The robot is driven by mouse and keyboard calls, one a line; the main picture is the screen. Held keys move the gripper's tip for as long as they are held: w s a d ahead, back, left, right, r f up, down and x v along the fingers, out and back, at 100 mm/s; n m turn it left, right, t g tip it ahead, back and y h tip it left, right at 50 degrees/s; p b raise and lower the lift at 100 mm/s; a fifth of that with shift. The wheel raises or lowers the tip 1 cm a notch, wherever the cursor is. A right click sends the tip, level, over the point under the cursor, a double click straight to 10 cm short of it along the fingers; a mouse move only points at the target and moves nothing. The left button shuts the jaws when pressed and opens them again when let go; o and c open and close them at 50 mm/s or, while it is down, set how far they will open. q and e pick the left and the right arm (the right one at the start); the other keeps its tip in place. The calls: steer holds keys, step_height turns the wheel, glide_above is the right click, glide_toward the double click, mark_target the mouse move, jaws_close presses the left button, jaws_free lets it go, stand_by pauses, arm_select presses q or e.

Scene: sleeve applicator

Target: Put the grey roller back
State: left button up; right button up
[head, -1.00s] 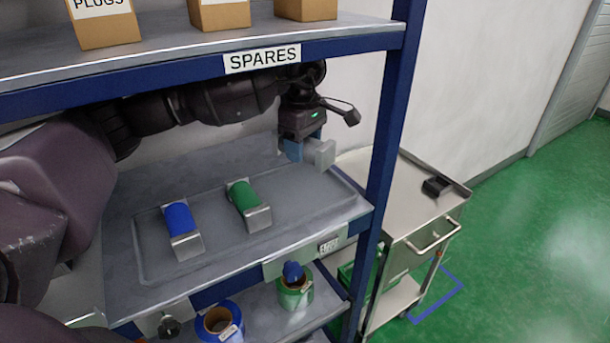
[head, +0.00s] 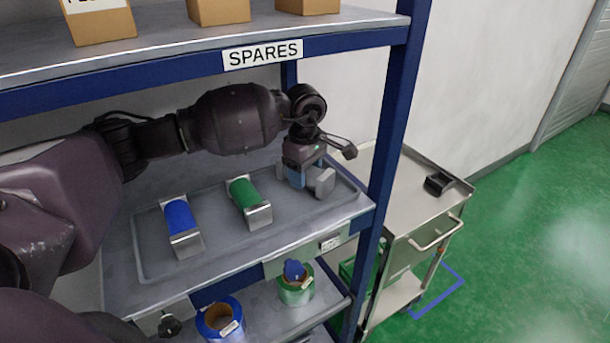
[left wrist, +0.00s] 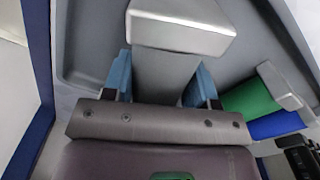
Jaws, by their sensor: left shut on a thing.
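My left gripper (head: 308,181) is shut on the grey roller, low over the right end of the grey tray (head: 150,262) on the middle shelf. The roller's pale end block (head: 324,183) sticks out towards the front. In the left wrist view the grey roller (left wrist: 165,75) lies between the two blue fingers, its end block (left wrist: 180,25) beyond them. I cannot tell whether the roller touches the tray. A green roller (head: 243,194) and a blue roller (head: 180,216) lie in the tray to its left, with metal end blocks facing front. My right gripper is not in view.
The upper shelf marked SPARES (head: 262,54) bears boxes above my arm. A blue post (head: 390,130) stands just right of the tray. A metal cart (head: 385,185) stands to the right.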

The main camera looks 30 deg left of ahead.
arm_select(q)
steer(key=shift+f, duration=0.45)
steer(key=shift+f, duration=0.1)
steer(key=o, duration=1.1)
steer(key=shift+o, duration=0.2)
steer(key=shift+r, duration=3.85)
